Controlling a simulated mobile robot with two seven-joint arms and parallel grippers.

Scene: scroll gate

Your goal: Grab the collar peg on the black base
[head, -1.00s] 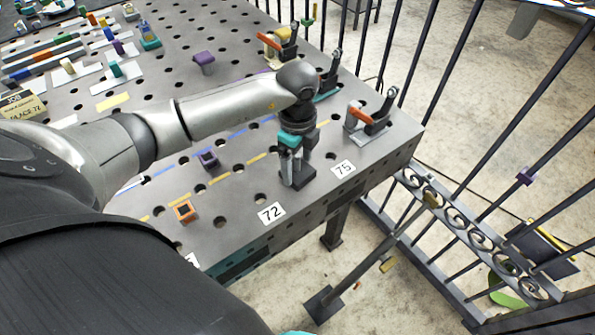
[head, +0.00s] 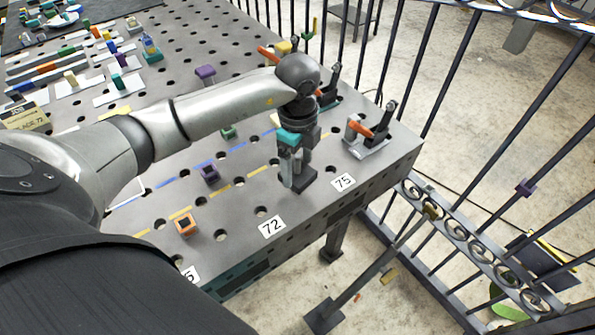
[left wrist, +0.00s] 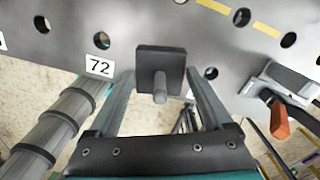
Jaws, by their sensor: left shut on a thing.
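The collar peg (left wrist: 160,88) is a short grey post standing out from a square black base (left wrist: 161,60). My left gripper (left wrist: 160,83) has one finger on each side of this piece and is shut on it. In the head view the left gripper (head: 296,178) points down over the bench near its front edge, between the labels 72 and 75. The black base (head: 305,180) shows beside the fingertips; the peg itself is mostly hidden there. I cannot tell whether the base touches the bench. My right gripper is not in view.
A dark barred fence (head: 470,150) stands beyond the bench's right edge.

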